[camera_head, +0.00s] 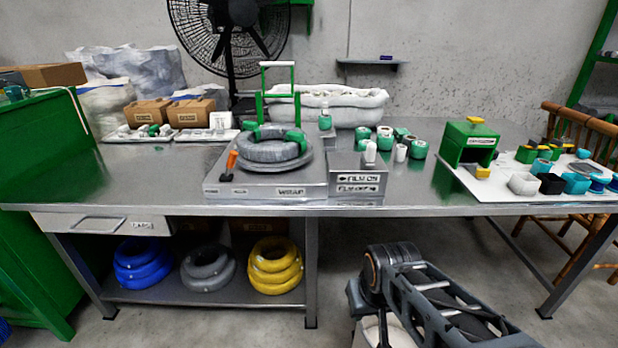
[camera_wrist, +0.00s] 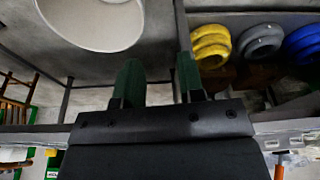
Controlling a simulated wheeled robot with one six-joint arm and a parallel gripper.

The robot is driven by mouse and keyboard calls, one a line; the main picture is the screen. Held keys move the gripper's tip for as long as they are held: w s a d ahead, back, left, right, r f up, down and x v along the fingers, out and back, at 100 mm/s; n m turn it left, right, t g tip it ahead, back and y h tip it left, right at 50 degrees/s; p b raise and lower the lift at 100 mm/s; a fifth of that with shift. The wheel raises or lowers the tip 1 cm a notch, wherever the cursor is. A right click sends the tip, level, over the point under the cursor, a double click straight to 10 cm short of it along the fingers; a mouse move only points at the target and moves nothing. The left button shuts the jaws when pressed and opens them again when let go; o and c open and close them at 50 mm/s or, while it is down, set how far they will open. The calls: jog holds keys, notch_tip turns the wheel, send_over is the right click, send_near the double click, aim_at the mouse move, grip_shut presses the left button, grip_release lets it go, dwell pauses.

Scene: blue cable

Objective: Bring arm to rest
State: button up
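My gripper (camera_wrist: 160,82) shows in the wrist view with its two green fingers apart and nothing between them. In the head view my arm is folded low in front of the table at the lower right, and the gripper itself is out of sight. The blue cable coils (camera_head: 142,262) lie stacked on the lower shelf at the left; they also show at the upper right of the wrist view (camera_wrist: 303,42), which looks upside down. The gripper is apart from the coils.
Grey coils (camera_head: 208,268) and yellow coils (camera_head: 275,267) share the lower shelf. The metal table (camera_head: 130,182) carries a wrapping station with a grey coil (camera_head: 270,150), tape rolls, boxes and a parts mat. Table legs stand near my arm. A wooden chair (camera_head: 580,125) is at the right.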

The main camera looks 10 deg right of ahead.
jog(key=w+p+v, duration=0.3)
jog(key=p+v, duration=0.8)
jog(key=v, duration=0.1)
jog(key=w+r+p+v, duration=0.1)
jog(key=w+p+v, duration=0.2)
jog(key=p+v, duration=0.9)
jog(key=w+r+p+v, duration=0.1)
jog(key=w+p+v, duration=0.1)
jog(key=p+v, duration=0.9)
jog(key=shift+a+r+t, duration=0.15)
jog(key=shift+r+t, duration=0.25)
jog(key=shift+r, duration=0.3)
